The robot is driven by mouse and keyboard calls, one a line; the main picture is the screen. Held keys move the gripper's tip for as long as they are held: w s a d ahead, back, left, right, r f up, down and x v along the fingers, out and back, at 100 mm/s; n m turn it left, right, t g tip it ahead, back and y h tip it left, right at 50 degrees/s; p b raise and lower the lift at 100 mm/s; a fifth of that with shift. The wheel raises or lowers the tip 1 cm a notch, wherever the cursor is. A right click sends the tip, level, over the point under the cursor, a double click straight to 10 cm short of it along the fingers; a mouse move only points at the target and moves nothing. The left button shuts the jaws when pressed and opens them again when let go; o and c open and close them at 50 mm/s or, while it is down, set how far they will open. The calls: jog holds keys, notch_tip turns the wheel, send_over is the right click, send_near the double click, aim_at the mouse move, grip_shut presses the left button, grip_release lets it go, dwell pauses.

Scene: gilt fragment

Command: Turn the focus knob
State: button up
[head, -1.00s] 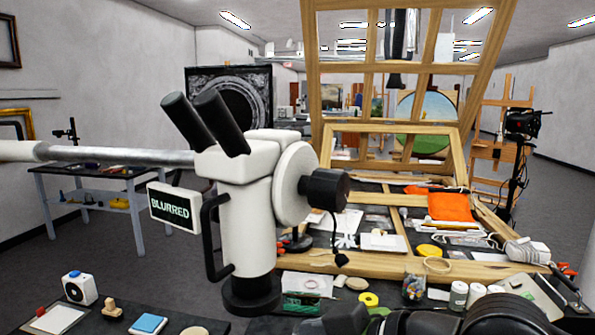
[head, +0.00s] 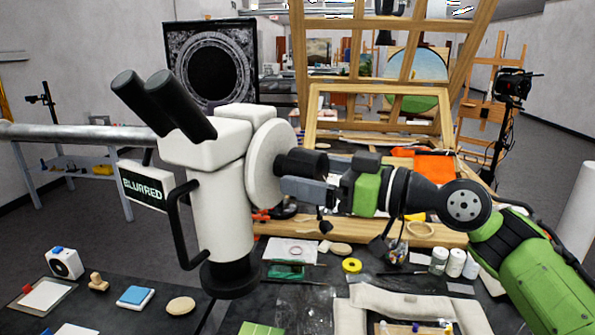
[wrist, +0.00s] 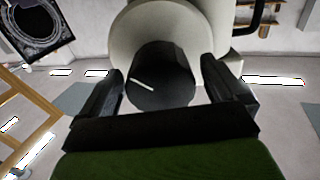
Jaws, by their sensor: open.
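The focus knob (head: 300,163) is a black cylinder on the right side of the white microscope (head: 222,215), on a round white disc. In the wrist view the knob (wrist: 160,78) lies between the two dark fingers, with a white mark line on its face. My gripper (head: 297,180) reaches in from the right at knob height; in the wrist view my gripper (wrist: 172,92) is open, with a gap showing on each side of the knob. A small sign (head: 145,190) on the microscope reads "BLURRED".
A grey horizontal bar (head: 80,133) supports the microscope from the left. A wooden frame (head: 440,130) stands behind my arm. Tables below hold a yellow tape roll (head: 351,265), white jars (head: 455,262) and a blue box (head: 136,296).

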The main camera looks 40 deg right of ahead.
aim_at(297, 171)
jog(key=x, duration=0.3)
jog(key=c, duration=1)
jog(key=shift+m, duration=2.9)
jog(key=o, duration=1)
